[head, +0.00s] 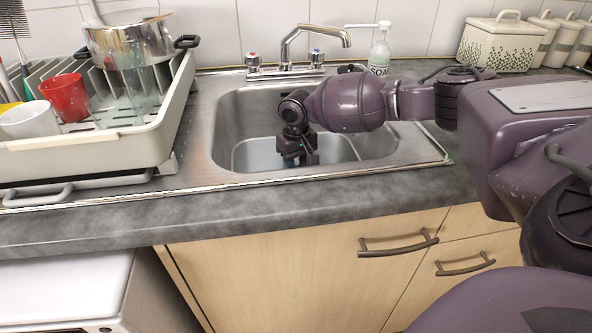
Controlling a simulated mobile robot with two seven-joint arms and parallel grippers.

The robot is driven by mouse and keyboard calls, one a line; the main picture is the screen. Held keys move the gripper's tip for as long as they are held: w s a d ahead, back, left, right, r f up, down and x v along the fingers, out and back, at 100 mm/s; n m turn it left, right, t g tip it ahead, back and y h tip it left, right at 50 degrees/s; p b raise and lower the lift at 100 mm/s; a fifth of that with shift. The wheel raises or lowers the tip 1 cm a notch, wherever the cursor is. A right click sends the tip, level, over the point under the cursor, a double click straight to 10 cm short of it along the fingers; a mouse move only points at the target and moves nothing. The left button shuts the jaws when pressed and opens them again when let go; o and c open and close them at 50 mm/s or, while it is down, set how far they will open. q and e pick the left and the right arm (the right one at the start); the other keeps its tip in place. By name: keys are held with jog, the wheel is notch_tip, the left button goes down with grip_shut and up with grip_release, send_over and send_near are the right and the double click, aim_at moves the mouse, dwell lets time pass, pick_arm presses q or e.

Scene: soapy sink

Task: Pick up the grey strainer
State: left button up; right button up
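My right arm reaches in from the right over the sink (226,125). My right gripper (298,160) points down into the basin at its middle, low near the greyish surface inside. Its fingers are small, dark and partly hidden, so I cannot tell whether they are open or shut or hold anything. I cannot make out the grey strainer anywhere; part of the basin is hidden behind my arm. My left gripper is not in view.
A dish rack (90,152) with a red cup (65,97), a white cup (28,120) and a steel pot (125,38) stands left. Behind the sink are a tap (310,32) and a soap bottle (380,55). White canisters (500,42) stand back right. The front counter (230,215) is clear.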

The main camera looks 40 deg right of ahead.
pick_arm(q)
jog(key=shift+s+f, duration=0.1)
pick_arm(e)
grip_shut()
pick_arm(q)
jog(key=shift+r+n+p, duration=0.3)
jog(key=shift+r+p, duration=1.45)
jog(key=shift+p, duration=0.85)
pick_arm(e)
notch_tip(320, 180, up, 20)
